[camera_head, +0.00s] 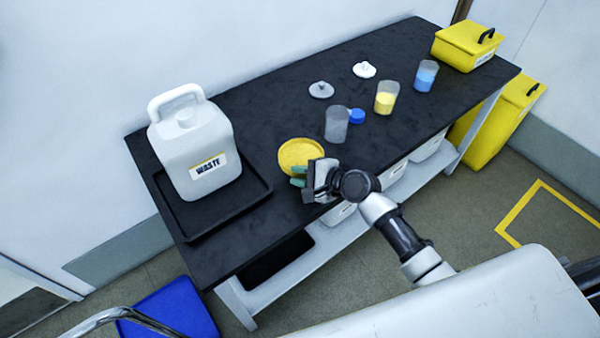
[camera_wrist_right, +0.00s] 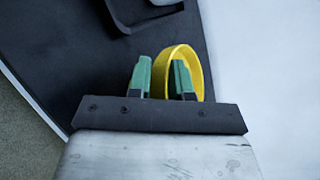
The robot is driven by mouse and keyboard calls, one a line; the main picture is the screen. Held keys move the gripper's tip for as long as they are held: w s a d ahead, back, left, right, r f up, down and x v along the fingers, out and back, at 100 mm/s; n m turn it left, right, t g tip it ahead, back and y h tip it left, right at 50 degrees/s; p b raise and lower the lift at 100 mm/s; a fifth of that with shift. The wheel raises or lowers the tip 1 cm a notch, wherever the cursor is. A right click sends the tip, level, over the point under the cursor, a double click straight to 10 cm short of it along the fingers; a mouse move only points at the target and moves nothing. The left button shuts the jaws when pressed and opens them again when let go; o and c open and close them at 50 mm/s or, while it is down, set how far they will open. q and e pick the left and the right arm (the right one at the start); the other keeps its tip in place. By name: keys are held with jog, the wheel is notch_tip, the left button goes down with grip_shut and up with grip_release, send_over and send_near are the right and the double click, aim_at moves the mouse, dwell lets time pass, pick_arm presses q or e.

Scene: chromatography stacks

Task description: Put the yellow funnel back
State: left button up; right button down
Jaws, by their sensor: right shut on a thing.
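The yellow funnel (camera_head: 300,153) is at the front middle of the black bench, with its round wide mouth showing in the head view. My right gripper (camera_head: 299,176) is shut on the funnel at its near side. In the right wrist view, the funnel's yellow rim (camera_wrist_right: 197,62) stands between and behind the green fingertips of my right gripper (camera_wrist_right: 160,78). Whether the funnel touches the bench top cannot be told. A white jug labelled WASTE (camera_head: 190,140) stands to the left on a black tray (camera_head: 256,194). My left gripper is not in view.
Right of the funnel on the black bench (camera_head: 270,100) stand an empty clear cup (camera_head: 337,125), a blue cap (camera_head: 357,116), a yellow-filled cup (camera_head: 386,98) and a blue-filled cup (camera_head: 425,77). Behind them lie a grey lid (camera_head: 321,90) and a white lid (camera_head: 364,70). A yellow box (camera_head: 463,48) is far right.

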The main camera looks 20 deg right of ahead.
jog(key=shift+f, duration=0.1)
jog(key=c, duration=0.9)
grip_release()
jog(key=shift+c, duration=0.2)
jog(key=shift+s, duration=0.1)
